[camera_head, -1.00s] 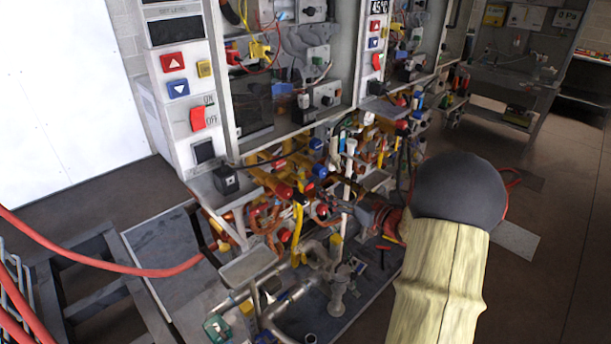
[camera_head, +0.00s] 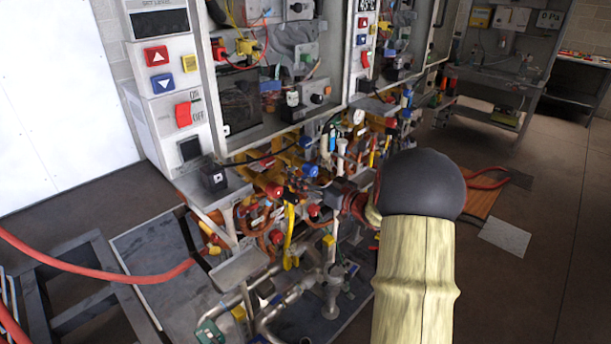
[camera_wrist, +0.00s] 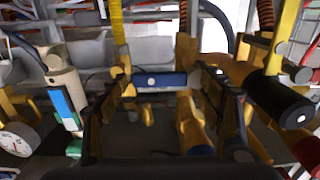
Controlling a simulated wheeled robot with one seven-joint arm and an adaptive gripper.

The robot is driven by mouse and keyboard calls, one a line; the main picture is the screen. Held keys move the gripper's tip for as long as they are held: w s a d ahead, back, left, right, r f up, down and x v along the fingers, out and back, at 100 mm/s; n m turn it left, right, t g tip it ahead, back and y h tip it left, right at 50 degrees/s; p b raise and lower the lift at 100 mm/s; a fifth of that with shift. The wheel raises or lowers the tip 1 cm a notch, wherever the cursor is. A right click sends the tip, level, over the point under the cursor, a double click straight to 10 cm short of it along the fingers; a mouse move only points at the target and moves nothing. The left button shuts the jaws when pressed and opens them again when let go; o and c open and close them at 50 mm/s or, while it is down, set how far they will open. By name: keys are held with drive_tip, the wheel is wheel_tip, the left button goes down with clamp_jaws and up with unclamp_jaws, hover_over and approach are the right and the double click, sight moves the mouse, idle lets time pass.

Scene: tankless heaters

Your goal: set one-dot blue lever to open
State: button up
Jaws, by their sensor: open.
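The blue lever (camera_wrist: 175,80) with one pale dot lies sideways across the middle of the wrist view. My gripper (camera_wrist: 168,90) is open, with one dark finger to the left of the lever and one to the right. I cannot tell whether either finger touches it. In the head view, several blue parts (camera_head: 310,170) sit among the pipes below the heater, and I cannot tell which one is this lever. My arm covers part of that area there, and my fingers are not clear.
A black cylinder (camera_wrist: 280,100) with a pale dot is close on the right. A pale valve body with a blue-and-white handle (camera_wrist: 65,105) and a round gauge (camera_wrist: 18,140) stand on the left. The floor (camera_head: 530,210) at right is mostly clear.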

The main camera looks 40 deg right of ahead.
drive_tip(key=shift+c, duration=1)
drive_tip(key=c, duration=1.5)
